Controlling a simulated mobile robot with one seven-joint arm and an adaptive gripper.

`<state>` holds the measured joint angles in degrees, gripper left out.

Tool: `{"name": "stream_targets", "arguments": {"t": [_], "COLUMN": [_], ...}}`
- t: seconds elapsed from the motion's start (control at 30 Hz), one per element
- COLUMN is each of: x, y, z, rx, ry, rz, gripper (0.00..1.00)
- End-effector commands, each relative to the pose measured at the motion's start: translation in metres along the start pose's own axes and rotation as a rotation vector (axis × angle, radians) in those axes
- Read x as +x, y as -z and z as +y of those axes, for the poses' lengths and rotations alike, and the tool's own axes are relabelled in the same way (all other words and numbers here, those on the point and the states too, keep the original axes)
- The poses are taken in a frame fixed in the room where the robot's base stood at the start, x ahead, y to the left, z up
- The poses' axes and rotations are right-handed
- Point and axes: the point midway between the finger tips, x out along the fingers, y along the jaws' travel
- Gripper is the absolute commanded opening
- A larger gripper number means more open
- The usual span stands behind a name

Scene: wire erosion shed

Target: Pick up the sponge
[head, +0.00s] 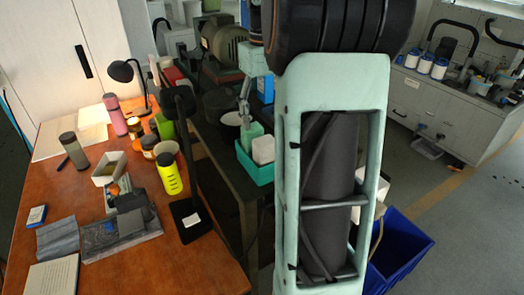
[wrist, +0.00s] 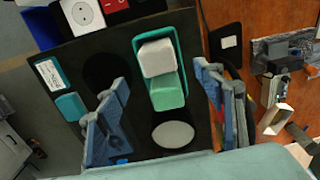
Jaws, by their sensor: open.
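A teal tray (head: 252,172) stands on the dark bench and holds a green block (head: 250,136) and a white block (head: 263,150). The wrist view also shows the green block (wrist: 166,92), the white block (wrist: 157,57) and the tray rim (wrist: 184,28). Either block could be the sponge; I cannot tell for sure. A small teal piece (wrist: 70,107) lies apart, left of my gripper, in the wrist view. My gripper (wrist: 160,80) is open and empty above the bench, its fingers to either side of the green block in the picture. The height gap is unclear.
A pale round disc (wrist: 173,135) lies near the tray. The orange table (head: 130,255) at left holds bottles, a black lamp (head: 122,72) and a yellow bottle (head: 169,174).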

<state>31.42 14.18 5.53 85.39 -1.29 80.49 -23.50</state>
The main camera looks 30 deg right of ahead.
Motion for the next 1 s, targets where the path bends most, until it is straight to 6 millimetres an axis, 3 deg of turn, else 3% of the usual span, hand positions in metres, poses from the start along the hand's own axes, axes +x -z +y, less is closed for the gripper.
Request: {"name": "stream_targets", "arguments": {"t": [0.2, 0.43, 0.7, 1.0], "x": [0.036, 0.053, 0.092, 0.098], "y": [-0.001, -0.001, -0.001, -0.001], "z": [0.000, 0.001, 0.003, 0.003], "rx": [0.000, 0.000, 0.000, -0.001], "ry": [0.001, 0.000, 0.000, -0.001], "rz": [-0.004, -0.003, -0.003, -0.001], "gripper": [0.62, 0.62, 0.62, 0.62]}}
